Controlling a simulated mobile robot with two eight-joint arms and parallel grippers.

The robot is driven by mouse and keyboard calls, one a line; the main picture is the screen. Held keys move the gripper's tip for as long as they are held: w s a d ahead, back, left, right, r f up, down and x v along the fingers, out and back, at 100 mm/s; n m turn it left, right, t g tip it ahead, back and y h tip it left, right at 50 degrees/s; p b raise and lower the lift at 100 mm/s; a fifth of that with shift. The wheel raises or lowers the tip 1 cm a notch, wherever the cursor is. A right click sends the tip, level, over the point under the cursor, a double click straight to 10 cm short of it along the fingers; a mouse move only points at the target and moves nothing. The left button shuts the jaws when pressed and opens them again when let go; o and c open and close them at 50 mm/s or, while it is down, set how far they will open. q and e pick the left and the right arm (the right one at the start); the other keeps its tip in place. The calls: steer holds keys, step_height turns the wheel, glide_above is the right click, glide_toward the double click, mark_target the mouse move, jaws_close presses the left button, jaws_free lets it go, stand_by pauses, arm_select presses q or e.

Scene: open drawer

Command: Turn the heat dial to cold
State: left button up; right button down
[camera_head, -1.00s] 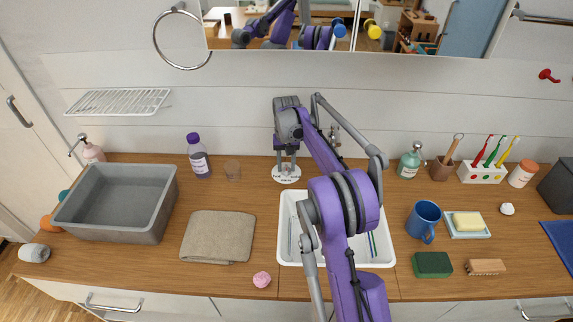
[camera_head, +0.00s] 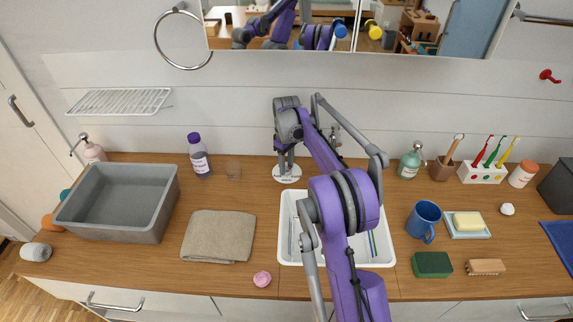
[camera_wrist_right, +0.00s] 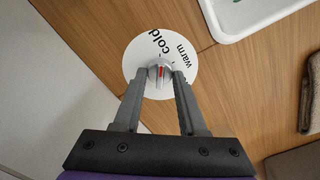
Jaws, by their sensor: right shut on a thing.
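The heat dial (camera_head: 287,179) is a white disc lying on the wooden counter near the back wall. In the right wrist view its plate (camera_wrist_right: 134,63) carries the words "cold" and "warm". A grey knob (camera_wrist_right: 159,74) with a red mark stands at its centre. "Cold" is printed above the knob and "warm" to its upper right. My right gripper (camera_head: 286,168) reaches down onto the dial. Its two fingers, also seen in the right wrist view (camera_wrist_right: 162,78), are shut on the knob from both sides. My left gripper is not in view.
A white basin (camera_head: 290,252) is sunk in the counter just in front of the dial, partly behind my right arm. A glass (camera_head: 233,171) and a purple-capped bottle (camera_head: 200,163) stand left of it. A folded towel (camera_head: 218,236) lies front left.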

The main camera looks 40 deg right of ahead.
steer(key=shift+n, duration=0.5)
steer(key=shift+c, duration=2.4)
jaws_free()
step_height(320, 180, up, 11)
steer(key=shift+p, duration=0.4)
steer(key=shift+f, duration=0.1)
